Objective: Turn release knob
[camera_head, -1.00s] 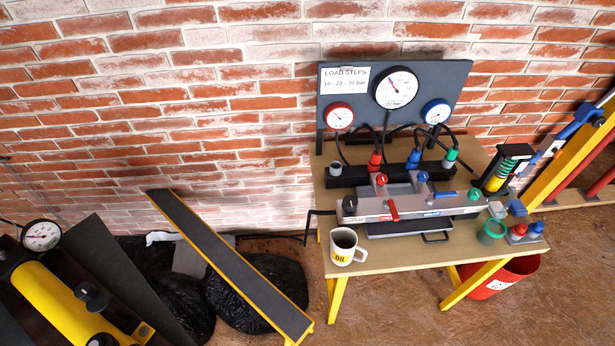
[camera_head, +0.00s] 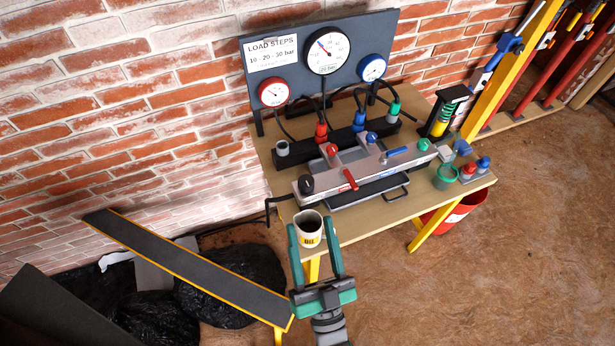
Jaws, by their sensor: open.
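A grey metal manifold block (camera_head: 370,162) lies across the wooden table. It carries a black knob (camera_head: 307,184) at its left end, then a red knob (camera_head: 332,149), a blue knob (camera_head: 371,137) and a green knob (camera_head: 423,145). A red lever (camera_head: 350,179) and a blue lever (camera_head: 397,153) are on its front. I cannot tell which knob is the release knob. My green gripper (camera_head: 312,226) is open, with its fingers pointing up the picture. It is below the black knob, apart from it. The OIL mug (camera_head: 308,236) shows between the fingers; I cannot tell its depth from them.
The table (camera_head: 365,222) has bare wood along its front edge. A gauge board (camera_head: 359,62) with hoses stands behind the manifold. A black crank handle (camera_head: 278,201) juts out at left. A green cup (camera_head: 446,178) is at right. A sloping yellow-edged ramp (camera_head: 190,262) lies at left.

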